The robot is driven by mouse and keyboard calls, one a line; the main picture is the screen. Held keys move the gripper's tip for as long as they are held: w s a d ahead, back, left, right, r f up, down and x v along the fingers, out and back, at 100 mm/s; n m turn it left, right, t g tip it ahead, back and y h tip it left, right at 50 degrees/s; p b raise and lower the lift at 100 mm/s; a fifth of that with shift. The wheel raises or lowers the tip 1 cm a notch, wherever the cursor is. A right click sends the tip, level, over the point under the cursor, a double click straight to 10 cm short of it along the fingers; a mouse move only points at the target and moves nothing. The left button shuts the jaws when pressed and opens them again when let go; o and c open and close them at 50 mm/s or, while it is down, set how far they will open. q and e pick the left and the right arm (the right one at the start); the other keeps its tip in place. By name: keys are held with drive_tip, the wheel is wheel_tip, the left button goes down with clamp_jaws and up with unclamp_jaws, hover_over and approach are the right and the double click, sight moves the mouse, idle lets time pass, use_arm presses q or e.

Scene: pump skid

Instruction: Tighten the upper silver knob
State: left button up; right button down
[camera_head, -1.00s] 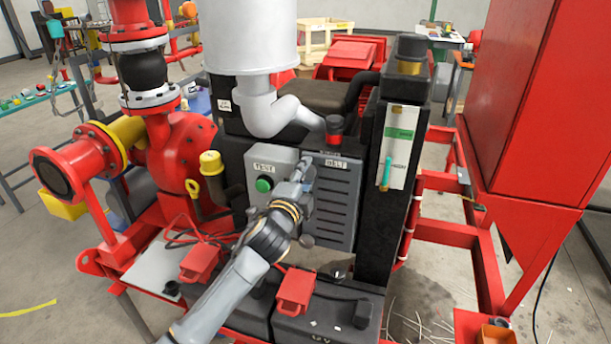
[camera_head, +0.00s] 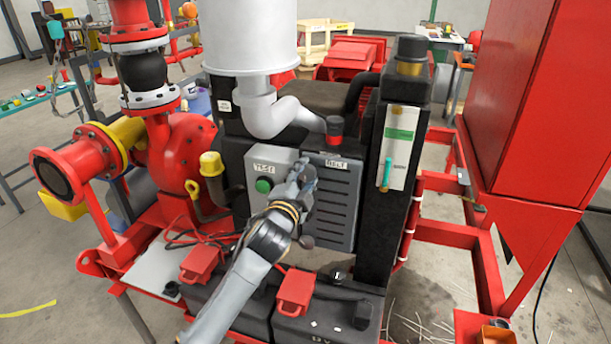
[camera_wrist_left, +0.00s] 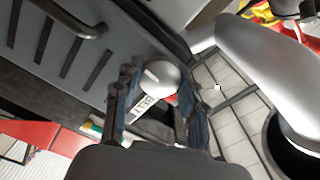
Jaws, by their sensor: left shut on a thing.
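My left gripper (camera_head: 305,178) is at the upper left edge of the grey slotted cover marked BELT (camera_head: 336,204). In the left wrist view, the round upper silver knob (camera_wrist_left: 160,75) sits between the two dark fingers of my left gripper (camera_wrist_left: 155,98), which is shut on it. In the head view the gripper hides this knob. A second, lower knob (camera_head: 307,241) shows at the lower left edge of the cover, below the gripper. My right gripper is not in view.
Left of the cover is a grey TEST box (camera_head: 270,178) with a green button. Two red clamps (camera_head: 296,291) sit on the black batteries below. A red cabinet (camera_head: 540,100) stands at the right.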

use_arm(q)
drive_tip(key=o, duration=1.2)
drive_tip(key=shift+c, duration=0.2)
drive_tip(key=shift+s, duration=0.1)
drive_tip(key=v, duration=1.1)
drive_tip(key=shift+s+a, duration=0.2)
drive_tip(key=shift+s, duration=0.15)
drive_tip(key=shift+f, duration=0.1)
